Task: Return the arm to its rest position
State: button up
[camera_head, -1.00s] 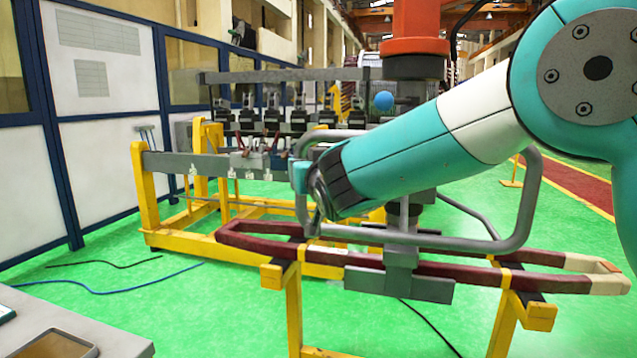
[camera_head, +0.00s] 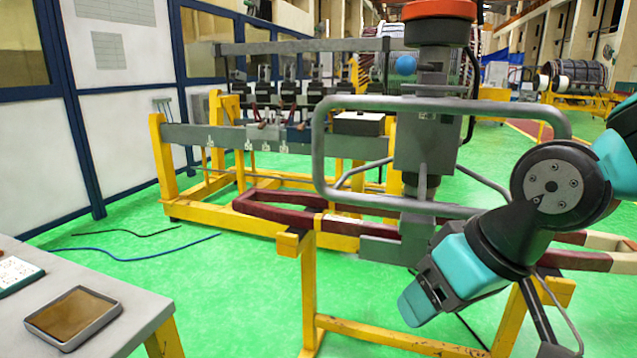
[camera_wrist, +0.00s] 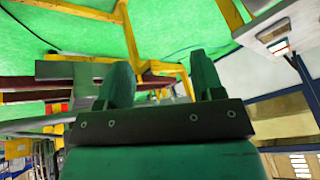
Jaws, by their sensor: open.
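My arm (camera_head: 480,262) is bent at the right of the head view, in front of the coil and the grey tubular frame. My gripper (camera_wrist: 162,72) shows in the wrist view with its two green fingers apart and nothing between them. The long maroon coil (camera_head: 275,208) rests across yellow stands. Its right part is partly hidden behind my arm. Maroon bars also show behind the fingers in the wrist view (camera_wrist: 154,79).
A grey table (camera_head: 128,292) with a shallow tray (camera_head: 72,317) stands at lower left. A yellow stand (camera_head: 308,285), the grey tubular frame (camera_head: 319,155) and a yellow rack (camera_head: 162,180) are close by.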

jog(key=s+d+f+n+g, duration=0.1)
jog(key=s+d+n+g, duration=0.15)
jog(key=s, duration=0.65)
notch_tip(320, 180, up, 14)
jog(key=g+p, duration=0.1)
jog(key=p, duration=1.3)
jog(key=shift+s+a+m, duration=0.3)
jog(key=shift+a+m, duration=0.05)
jog(key=shift+a, duration=0.05)
